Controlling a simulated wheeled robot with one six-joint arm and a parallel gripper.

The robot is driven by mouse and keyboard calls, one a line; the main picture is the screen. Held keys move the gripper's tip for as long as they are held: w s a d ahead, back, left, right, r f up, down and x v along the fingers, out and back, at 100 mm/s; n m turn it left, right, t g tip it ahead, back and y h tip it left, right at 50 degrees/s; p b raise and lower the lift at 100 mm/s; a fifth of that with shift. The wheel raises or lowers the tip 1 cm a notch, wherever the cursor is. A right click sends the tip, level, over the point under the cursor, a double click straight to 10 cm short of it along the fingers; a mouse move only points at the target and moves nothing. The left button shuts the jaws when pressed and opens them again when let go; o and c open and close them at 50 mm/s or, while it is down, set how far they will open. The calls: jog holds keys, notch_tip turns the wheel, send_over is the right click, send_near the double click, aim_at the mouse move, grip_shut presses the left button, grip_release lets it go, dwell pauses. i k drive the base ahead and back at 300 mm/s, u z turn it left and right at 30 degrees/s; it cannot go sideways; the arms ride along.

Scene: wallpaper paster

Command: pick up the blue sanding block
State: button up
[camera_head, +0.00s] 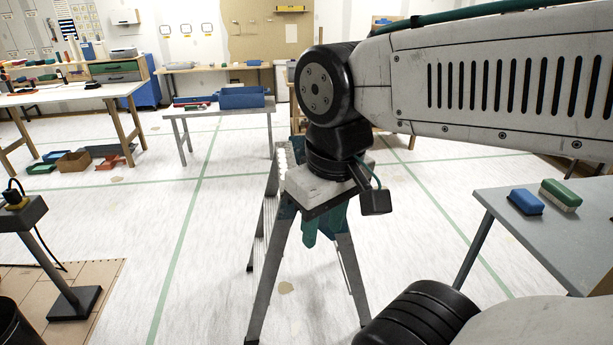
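The blue sanding block (525,203) lies on a grey table (545,241) at the right, near its far left corner. My arm reaches in from the upper right, and my gripper (322,224) points down near the middle of the picture. It is well left of the blue block and apart from it. Teal finger-like parts show under its pale body, against a stepladder-like stand, and their opening is unclear.
Grey legs of a stand (268,290) show below and behind my gripper. A low table with a blue toolbox (241,97) stands behind. A white workbench (60,97) is at the back left. Open floor (215,250) lies left of the stand.

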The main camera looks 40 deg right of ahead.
aim_at(524, 201)
jog(key=u, duration=0.05)
jog(key=k, duration=0.15)
jog(key=z, duration=1)
jog(key=i, duration=1)
jog(key=u, duration=0.05)
jog(key=k, duration=0.5)
jog(key=u, duration=0.55)
jog(key=i, duration=0.7)
jog(key=z, duration=2.7)
